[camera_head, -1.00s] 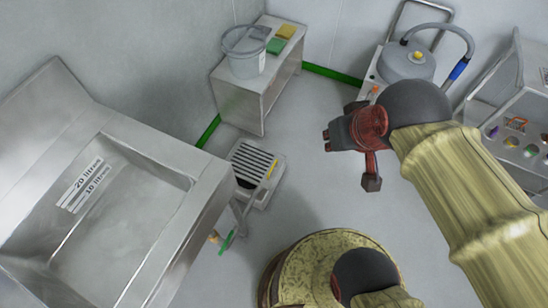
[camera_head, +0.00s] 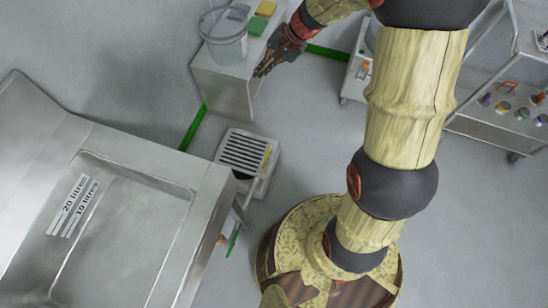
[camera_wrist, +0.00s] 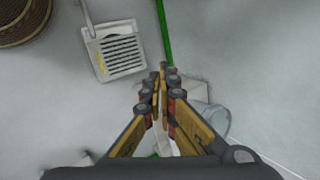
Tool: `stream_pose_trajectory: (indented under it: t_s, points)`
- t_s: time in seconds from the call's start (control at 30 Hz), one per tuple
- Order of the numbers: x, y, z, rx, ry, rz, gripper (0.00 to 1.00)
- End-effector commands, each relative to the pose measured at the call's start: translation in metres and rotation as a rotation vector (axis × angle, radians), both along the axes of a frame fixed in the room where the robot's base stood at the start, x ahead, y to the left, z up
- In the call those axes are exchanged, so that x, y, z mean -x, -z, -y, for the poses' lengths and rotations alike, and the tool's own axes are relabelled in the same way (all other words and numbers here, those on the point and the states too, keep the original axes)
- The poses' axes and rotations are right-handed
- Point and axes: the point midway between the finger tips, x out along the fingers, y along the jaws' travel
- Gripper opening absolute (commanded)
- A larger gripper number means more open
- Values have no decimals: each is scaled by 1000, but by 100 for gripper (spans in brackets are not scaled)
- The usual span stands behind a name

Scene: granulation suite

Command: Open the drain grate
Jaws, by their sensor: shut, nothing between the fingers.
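The drain grate (camera_head: 245,152) is a slatted dark-and-light panel in a pale square frame on the floor, with a yellow strip (camera_head: 267,155) along its right side. In the wrist view the grate (camera_wrist: 122,54) lies at the upper left, with its yellow strip on the left. A dark gap shows at its near edge in the head view. My gripper (camera_head: 262,72) is above and beyond the grate, near the steel bench, apart from both as far as I can tell. In the wrist view my gripper (camera_wrist: 164,72) has its fingertips together, with nothing between them.
A steel sink (camera_head: 190,185) stands left of the grate. A steel bench (camera_head: 225,85) behind holds a clear bucket (camera_head: 226,45) and green (camera_head: 257,26) and yellow (camera_head: 266,9) pads. A trolley (camera_head: 490,125) stands at the right. Floor right of the grate is clear.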

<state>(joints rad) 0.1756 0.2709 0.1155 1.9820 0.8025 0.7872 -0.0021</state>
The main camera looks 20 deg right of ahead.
Motion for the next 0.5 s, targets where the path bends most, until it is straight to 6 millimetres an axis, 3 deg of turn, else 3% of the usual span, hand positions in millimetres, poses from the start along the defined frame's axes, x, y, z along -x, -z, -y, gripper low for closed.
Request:
stream_pose_trajectory:
  t_s: [0.03, 0.23, 0.5]
  points:
    - [-12, 25, 4, -30, 44, -32, 0]
    - [-55, 111, 19, -141, 221, -125, 0]
    - [-85, 249, 44, -265, 479, -252, 0]
